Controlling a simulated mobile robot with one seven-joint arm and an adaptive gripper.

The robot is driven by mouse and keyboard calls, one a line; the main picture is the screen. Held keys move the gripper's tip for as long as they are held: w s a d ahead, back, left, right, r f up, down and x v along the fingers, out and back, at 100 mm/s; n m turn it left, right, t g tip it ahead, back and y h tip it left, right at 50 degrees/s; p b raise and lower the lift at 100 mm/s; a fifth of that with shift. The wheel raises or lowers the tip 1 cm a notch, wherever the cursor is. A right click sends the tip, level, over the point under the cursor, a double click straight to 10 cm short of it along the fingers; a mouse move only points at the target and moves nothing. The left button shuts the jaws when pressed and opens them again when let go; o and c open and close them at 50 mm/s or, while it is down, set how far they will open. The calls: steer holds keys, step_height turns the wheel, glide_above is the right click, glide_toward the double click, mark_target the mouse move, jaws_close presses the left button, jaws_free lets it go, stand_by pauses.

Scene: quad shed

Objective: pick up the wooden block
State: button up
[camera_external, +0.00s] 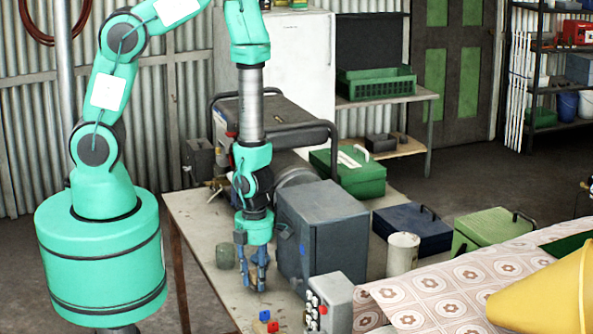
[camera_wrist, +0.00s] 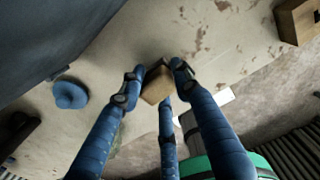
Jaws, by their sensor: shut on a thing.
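The wooden block (camera_wrist: 157,86) is a small brown piece between the fingertips in the wrist view. My gripper (camera_wrist: 160,78) has blue fingers that are closed around it. In the external view my gripper (camera_external: 256,278) points down low over the workbench (camera_external: 205,225), left of a grey box. The block cannot be made out there. I cannot tell whether it still touches the bench top.
A large grey box (camera_external: 325,237) stands close to the right of my gripper. A switch box (camera_external: 328,303) and a small red-and-blue item (camera_external: 265,323) are nearer the camera. A brown wooden piece (camera_wrist: 298,20) shows at the wrist view's upper right.

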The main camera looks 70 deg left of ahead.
step_height(320, 180, up, 2)
steer(key=shift+r+p, duration=0.1)
steer(key=shift+p, duration=0.45)
steer(key=shift+s+a+b, duration=0.15)
steer(key=shift+s+b, duration=0.2)
steer(key=shift+s, duration=0.25)
steer(key=shift+s+a+b, duration=0.15)
steer(key=shift+s+b, duration=0.15)
steer(key=shift+s, duration=0.25)
steer(key=s+a+r+b, duration=0.1)
steer(key=s+a+b, duration=0.2)
steer(key=s, duration=1)
steer(key=shift+a+r, duration=0.2)
steer(key=shift+s, duration=0.1)
